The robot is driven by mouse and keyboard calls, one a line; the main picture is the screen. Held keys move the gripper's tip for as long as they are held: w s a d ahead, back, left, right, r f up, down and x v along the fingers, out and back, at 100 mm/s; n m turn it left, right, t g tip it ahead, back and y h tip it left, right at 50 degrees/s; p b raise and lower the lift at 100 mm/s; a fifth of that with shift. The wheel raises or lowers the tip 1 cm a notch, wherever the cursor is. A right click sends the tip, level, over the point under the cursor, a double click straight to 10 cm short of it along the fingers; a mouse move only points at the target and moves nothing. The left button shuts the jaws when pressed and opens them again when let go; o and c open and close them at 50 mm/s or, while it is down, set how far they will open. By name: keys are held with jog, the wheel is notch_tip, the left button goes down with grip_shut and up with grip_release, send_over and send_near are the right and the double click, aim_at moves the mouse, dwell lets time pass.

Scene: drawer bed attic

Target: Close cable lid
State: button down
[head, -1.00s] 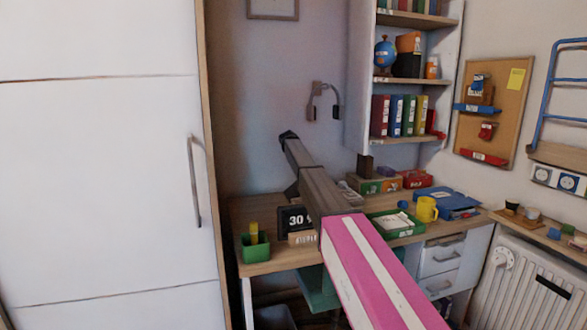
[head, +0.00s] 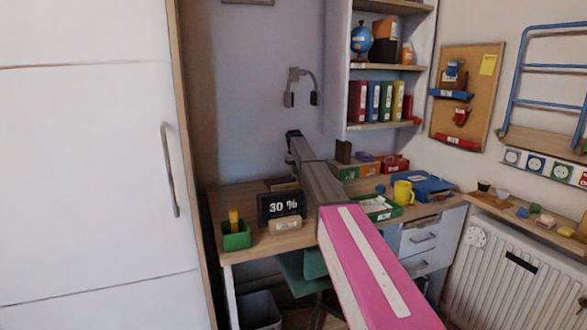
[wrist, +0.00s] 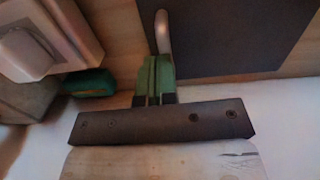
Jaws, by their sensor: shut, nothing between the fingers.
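No cable lid can be made out for certain. In the wrist view, a flat dark panel (wrist: 235,35) lies on or against a wood-coloured surface, and a pale curved bar (wrist: 162,32) shows at its left edge. It may be the lid; whether it is raised or flat I cannot tell. My gripper (wrist: 155,62) has green fingers, shut and empty, with tips by the lower end of the bar; contact is unclear. In the head view my arm reaches over the desk (head: 240,198) towards the back wall, and my fingers cannot be made out there.
On the desk stand a "30 %" display (head: 281,206), a green pen box (head: 236,238), a green tray (head: 384,213) and a yellow mug (head: 403,192). A white cabinet (head: 80,160) closes off the left. A shelf of binders (head: 385,100) hangs above.

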jog(key=shift+d+f, duration=0.15)
jog(key=shift+f, duration=0.2)
dwell(0.3)
